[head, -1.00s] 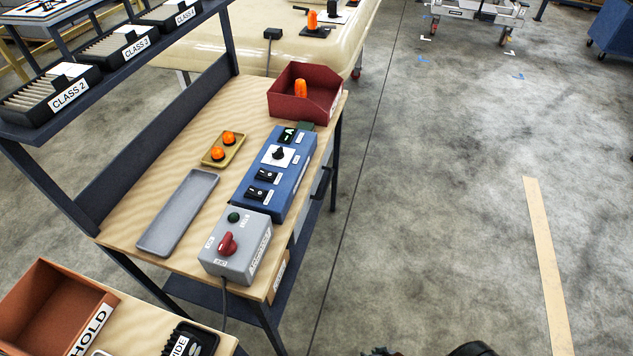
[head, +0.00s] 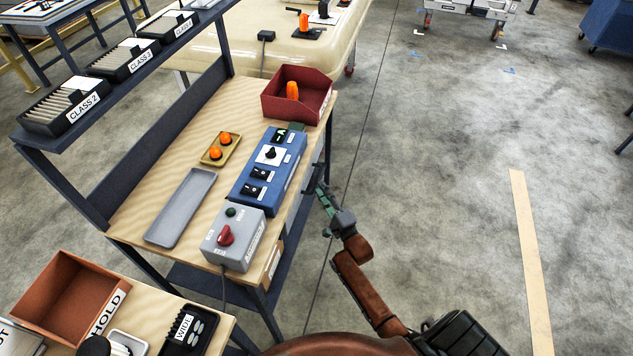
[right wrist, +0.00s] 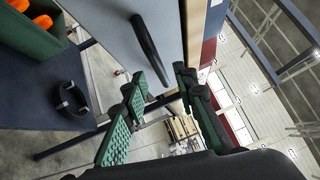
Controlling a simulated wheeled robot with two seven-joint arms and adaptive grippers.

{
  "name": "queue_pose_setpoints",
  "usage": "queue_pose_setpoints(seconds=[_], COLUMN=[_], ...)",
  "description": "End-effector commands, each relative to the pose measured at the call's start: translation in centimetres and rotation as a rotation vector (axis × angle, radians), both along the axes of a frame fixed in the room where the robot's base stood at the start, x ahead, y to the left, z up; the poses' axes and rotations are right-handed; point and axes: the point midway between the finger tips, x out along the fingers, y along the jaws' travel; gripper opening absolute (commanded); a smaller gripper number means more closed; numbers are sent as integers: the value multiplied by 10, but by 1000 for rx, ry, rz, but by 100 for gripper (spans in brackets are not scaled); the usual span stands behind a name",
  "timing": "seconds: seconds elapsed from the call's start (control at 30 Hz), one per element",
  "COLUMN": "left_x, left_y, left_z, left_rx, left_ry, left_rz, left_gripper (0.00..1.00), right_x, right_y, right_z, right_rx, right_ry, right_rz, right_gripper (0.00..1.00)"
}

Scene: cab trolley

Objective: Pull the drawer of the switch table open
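The switch table (head: 150,204) has a wooden top and dark blue frame, left of centre in the head view. Its drawer front is a pale grey panel (right wrist: 120,28) in the right wrist view, with a dark bar handle (right wrist: 149,48). The drawer looks closed, though its edges are hard to see. My right gripper (head: 323,195) is at the table's right side, close to the handle. In the right wrist view my gripper (right wrist: 162,88) has its green-padded fingers apart, the handle's near end between or just beyond their tips; contact cannot be told. My left gripper is not in view.
On the table are a blue switch box (head: 268,172), a grey box with a red knob (head: 234,240), trays and a red bin (head: 298,92). A shelf (right wrist: 50,125) shows below the drawer, holding a black ring-like part (right wrist: 72,100). Floor at right is clear.

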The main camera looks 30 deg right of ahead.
Motion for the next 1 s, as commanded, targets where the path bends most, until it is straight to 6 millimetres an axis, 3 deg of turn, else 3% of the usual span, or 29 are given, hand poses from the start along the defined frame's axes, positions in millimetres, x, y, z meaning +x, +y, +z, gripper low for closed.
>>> queue_pose_setpoints(seconds=[0.1, 0.3, 0.67, 1.0], left_x=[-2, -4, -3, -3], left_y=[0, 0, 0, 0], left_z=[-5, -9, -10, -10], left_rx=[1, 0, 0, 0], left_ry=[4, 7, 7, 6], left_rz=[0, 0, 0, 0], left_gripper=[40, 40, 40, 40], right_x=[21, 44, 50, 49], right_y=[-1, -4, -4, -4], right_z=[1, 4, 6, 6], right_rx=[-3, -3, -4, -4], right_ry=[-1, 1, 3, 3], right_rz=[0, 0, 0, 0], right_gripper=[27, 27, 27, 5])
